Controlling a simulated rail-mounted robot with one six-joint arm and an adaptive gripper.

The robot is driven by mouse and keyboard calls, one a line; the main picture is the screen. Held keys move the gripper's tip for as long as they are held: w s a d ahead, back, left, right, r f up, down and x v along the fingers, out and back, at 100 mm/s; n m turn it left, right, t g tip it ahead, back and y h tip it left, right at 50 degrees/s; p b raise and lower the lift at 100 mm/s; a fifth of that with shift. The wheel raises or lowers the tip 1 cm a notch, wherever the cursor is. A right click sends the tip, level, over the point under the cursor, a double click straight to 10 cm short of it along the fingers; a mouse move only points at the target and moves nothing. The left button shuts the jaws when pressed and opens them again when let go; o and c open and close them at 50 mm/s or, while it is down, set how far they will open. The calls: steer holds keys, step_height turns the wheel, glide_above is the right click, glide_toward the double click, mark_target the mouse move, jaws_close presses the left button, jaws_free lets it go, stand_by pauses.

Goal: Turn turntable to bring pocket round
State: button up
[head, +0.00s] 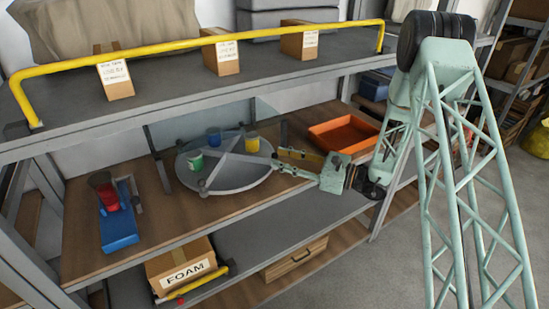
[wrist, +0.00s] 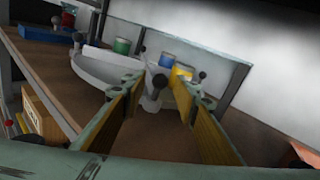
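A round grey turntable (head: 238,181) with raised dividers stands on the middle shelf. It carries a green cup (head: 196,161), a blue cup (head: 214,138) and a yellow cup (head: 252,142) in its pockets. Small dark knobs stand at its rim. My gripper (head: 277,160) is at the turntable's right edge. In the wrist view my gripper (wrist: 158,88) is open, its two fingers apart. A dark-topped knob (wrist: 160,81) at the end of a divider shows between the fingertips. I cannot tell whether either finger touches it. The turntable (wrist: 92,72) is partly hidden by the left finger.
An orange tray (head: 343,133) lies right of the turntable. A blue fixture (head: 119,229) with a red cup (head: 103,185) stands left. A clear panel (head: 205,120) stands behind. A yellow rail (head: 200,42) and small boxes are on the shelf above. A FOAM box (head: 180,265) sits below.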

mark_target(275, 156)
steer(key=shift+x, duration=1.5)
jaws_close()
